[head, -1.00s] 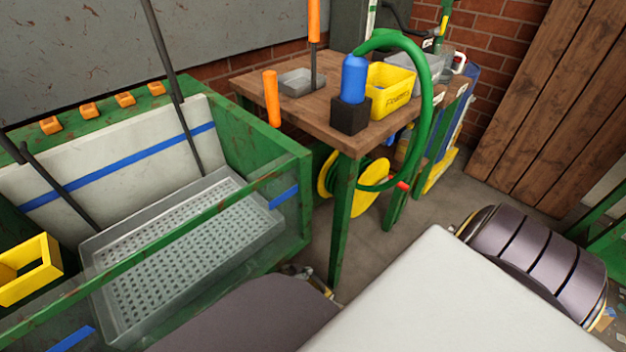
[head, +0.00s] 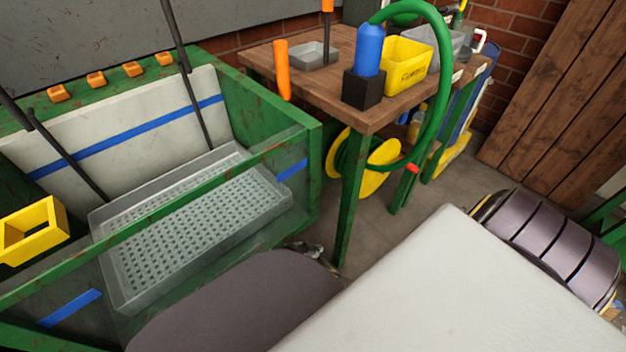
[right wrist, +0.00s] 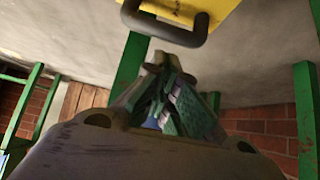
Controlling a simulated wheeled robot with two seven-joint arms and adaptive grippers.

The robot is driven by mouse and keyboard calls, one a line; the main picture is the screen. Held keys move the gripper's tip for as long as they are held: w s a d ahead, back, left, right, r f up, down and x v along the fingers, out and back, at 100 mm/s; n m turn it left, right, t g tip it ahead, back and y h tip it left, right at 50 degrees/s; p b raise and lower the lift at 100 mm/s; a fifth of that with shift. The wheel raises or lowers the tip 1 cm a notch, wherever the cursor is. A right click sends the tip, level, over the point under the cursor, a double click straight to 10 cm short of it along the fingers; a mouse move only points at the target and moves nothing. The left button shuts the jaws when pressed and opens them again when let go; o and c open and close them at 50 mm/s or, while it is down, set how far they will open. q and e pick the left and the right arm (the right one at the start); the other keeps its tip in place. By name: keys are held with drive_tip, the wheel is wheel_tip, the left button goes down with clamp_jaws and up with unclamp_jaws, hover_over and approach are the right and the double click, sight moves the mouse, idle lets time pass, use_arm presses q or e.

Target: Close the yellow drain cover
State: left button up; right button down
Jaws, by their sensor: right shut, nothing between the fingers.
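A yellow panel (right wrist: 225,14) with a dark grey bar handle (right wrist: 172,30) shows at the top of the right wrist view. It looks like the drain cover, but only part is in frame and I cannot tell how far it stands open. My right gripper (right wrist: 160,66) is shut and empty, its fingers pointing toward the handle with no clear contact. The cover is not identifiable in the head view. My left gripper is not in view.
A green-framed sink (head: 312,165) with a perforated grey tray (head: 108,228) is at left. A yellow square frame (head: 58,228) sits at its edge. A wooden table (head: 330,88) holds a yellow bin (head: 405,70) and blue bottle (head: 369,50).

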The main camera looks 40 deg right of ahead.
sight(320, 256)
drive_tip(key=b+x, duration=0.1)
drive_tip(key=x, duration=0.2)
drive_tip(key=shift+d+f, duration=0.15)
drive_tip(key=shift+b+x, duration=0.85)
drive_tip(key=shift+x, duration=0.45)
